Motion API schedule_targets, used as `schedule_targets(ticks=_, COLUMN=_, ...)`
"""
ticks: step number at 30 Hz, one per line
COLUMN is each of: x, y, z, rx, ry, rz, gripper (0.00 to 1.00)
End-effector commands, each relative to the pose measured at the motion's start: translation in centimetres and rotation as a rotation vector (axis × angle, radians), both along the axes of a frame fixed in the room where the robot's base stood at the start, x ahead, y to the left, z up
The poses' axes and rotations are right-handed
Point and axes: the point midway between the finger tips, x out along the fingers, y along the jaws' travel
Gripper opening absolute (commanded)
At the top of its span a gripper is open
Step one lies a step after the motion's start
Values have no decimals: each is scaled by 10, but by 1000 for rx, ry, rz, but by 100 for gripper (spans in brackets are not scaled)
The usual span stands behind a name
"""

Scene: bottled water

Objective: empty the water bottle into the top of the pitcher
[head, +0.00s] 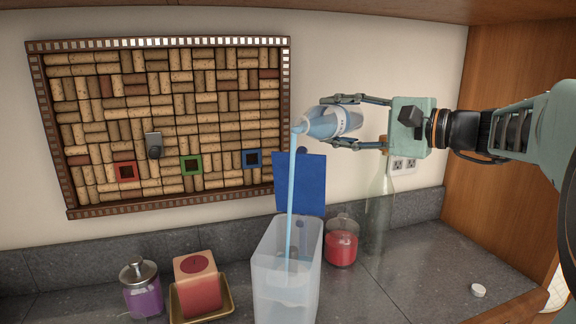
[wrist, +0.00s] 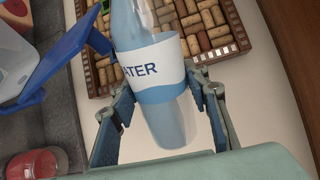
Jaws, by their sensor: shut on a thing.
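My gripper (head: 343,122) is shut on the water bottle (head: 335,123), high above the counter. The bottle is tilted, nearly lying on its side, with its mouth to the left. A thin blue stream of water falls from the mouth into the open top of the clear pitcher (head: 265,274), which has some water in it. The pitcher's blue lid (head: 300,183) stands up at its back. In the wrist view the bottle (wrist: 160,110), with a label reading "ATER", sits between the fingers, and the blue lid (wrist: 62,58) is at the left.
A red jar (head: 341,246) and a tall clear bottle (head: 380,210) stand right of the pitcher. A purple jar (head: 142,292) and a red box (head: 197,285) in a tray (head: 226,305) are at left. A white cap (head: 478,290) lies on the right counter. A cork board (head: 47,140) hangs behind.

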Motion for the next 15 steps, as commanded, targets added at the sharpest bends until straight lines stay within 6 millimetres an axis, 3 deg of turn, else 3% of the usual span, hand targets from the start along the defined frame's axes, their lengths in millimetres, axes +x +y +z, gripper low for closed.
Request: schedule_targets(ticks=15, x=3, y=1, z=1, rx=-19, ry=-26, rz=0, gripper=8)
